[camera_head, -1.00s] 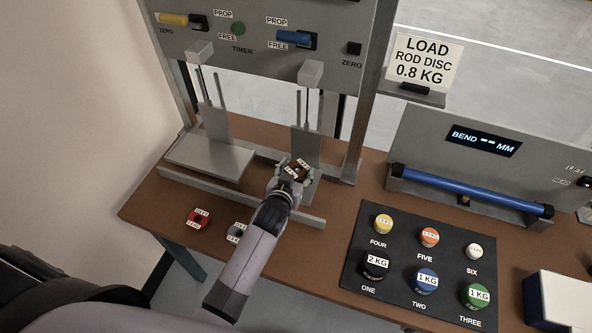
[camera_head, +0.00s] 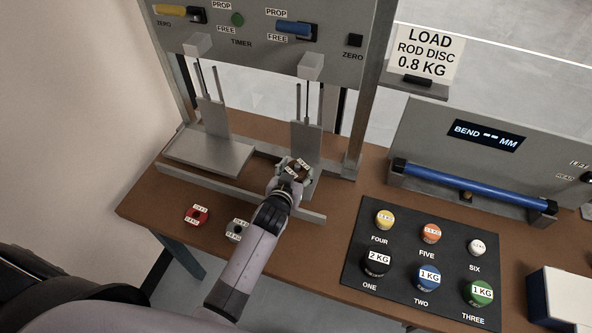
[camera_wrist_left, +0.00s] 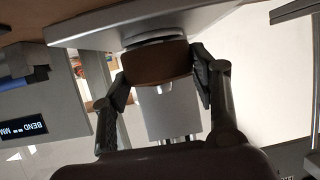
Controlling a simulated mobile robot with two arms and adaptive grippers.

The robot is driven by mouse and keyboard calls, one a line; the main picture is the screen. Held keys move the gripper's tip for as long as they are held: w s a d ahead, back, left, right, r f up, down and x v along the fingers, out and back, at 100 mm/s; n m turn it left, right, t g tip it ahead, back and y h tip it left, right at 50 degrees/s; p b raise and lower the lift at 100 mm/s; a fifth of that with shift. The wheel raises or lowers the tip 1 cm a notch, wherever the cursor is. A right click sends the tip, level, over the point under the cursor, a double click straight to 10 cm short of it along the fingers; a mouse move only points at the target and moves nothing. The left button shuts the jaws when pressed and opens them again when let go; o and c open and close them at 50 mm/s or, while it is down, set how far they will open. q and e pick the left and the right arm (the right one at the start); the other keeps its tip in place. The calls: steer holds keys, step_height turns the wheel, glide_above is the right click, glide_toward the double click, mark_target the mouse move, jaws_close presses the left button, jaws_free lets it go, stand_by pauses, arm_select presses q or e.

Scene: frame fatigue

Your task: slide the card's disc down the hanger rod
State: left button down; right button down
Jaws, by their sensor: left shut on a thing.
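The card (camera_head: 428,52) reads "LOAD ROD DISC 0.8 KG". My left gripper (camera_head: 296,170) is shut on a brown disc (camera_head: 297,167) with white labels, low in front of the right-hand hanger rod (camera_head: 307,105). In the left wrist view, the brown disc (camera_wrist_left: 157,64) sits between the two fingers (camera_wrist_left: 160,80), close to a grey plate (camera_wrist_left: 150,22). Whether it is around the rod or touches the plate, I cannot tell. A red disc (camera_head: 190,217) and a grey disc (camera_head: 231,234) lie on the table. My right gripper is out of view.
A left-hand hanger (camera_head: 212,110) stands beside a grey plate (camera_head: 205,155). A low grey rail (camera_head: 312,216) runs along the front. A black mat (camera_head: 400,262) with several coloured weights lies right. The bend tester (camera_head: 440,125) and a white box (camera_head: 560,308) are farther right.

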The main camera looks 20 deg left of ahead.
arm_select(q)
steer(key=shift+w, duration=0.1)
steer(key=c, duration=0.9)
jaws_free()
steer(key=o, duration=0.4)
steer(key=shift+s+f, duration=0.2)
steer(key=shift+f, duration=0.1)
steer(key=v, duration=1.2)
steer(key=shift+r, duration=0.25)
steer(key=shift+w, duration=0.1)
steer(key=shift+f, duration=0.1)
